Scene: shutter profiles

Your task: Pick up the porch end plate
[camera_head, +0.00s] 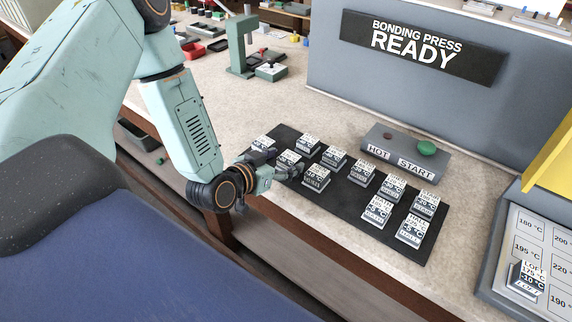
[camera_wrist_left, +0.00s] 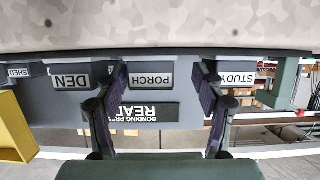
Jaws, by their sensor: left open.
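The porch end plate (camera_wrist_left: 150,80) is a small dark block with a white PORCH label, in the middle of the left wrist view. My left gripper (camera_wrist_left: 161,78) is open, one finger on each side of it, with gaps showing beside the block. In the head view my left gripper (camera_head: 284,170) is low over the near left part of the black mat (camera_head: 345,195), at a block in the front row. The labels there are too small to read, and the fingers partly hide the blocks. My right gripper is not in view.
In the left wrist view a DEN block (camera_wrist_left: 70,80) and a STUDY block (camera_wrist_left: 236,77) stand close outside the fingers. Several similar blocks fill the mat. Behind it are a grey START button box (camera_head: 405,150) and the bonding press (camera_head: 400,90).

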